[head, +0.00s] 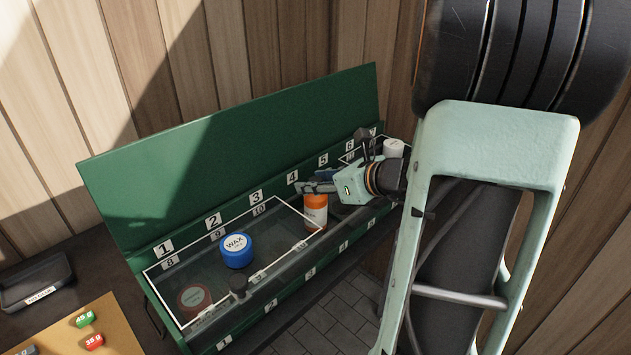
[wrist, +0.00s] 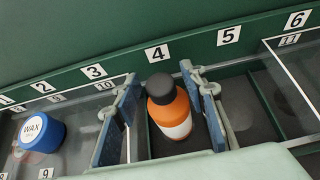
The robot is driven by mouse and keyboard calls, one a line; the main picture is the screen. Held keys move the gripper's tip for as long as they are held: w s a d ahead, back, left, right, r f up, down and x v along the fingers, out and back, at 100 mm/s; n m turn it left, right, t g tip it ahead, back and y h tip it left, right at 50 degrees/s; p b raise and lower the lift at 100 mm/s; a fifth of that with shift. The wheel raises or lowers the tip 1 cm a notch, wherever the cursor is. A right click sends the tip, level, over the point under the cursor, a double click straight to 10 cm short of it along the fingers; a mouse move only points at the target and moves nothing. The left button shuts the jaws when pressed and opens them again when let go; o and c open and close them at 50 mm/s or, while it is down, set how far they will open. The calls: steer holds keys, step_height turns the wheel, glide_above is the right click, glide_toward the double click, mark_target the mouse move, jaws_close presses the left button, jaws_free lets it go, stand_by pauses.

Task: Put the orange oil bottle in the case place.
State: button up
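The orange oil bottle (head: 316,214) has a dark cap and a white label. It is roughly upright at the green case (head: 235,150), below the number 4 in the wrist view. My gripper (head: 318,187) is over the case. In the wrist view the bottle (wrist: 168,112) is between my gripper's two blue-padded fingers (wrist: 163,112). A gap shows between the left finger and the bottle; the right finger is close beside it. The fingers look open around it. The bottle's base is partly hidden, and I cannot tell whether it touches the floor of the compartment.
A clear, white-edged cover (head: 190,275) spans the case's left places. A blue wax tin (head: 237,251) and a dim red tin (head: 194,299) are there. A white-topped item (head: 393,148) stands at the right end. Small green (head: 85,319) and red (head: 95,342) weights lie lower left.

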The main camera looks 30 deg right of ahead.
steer(key=shift+r, duration=0.2)
steer(key=shift+s+d+r, duration=0.15)
steer(key=shift+s+r, duration=0.05)
steer(key=shift+s, duration=0.1)
steer(key=p+v, duration=0.2)
steer(key=v, duration=0.9)
steer(key=shift+s+f, duration=0.1)
steer(key=shift+s, duration=0.05)
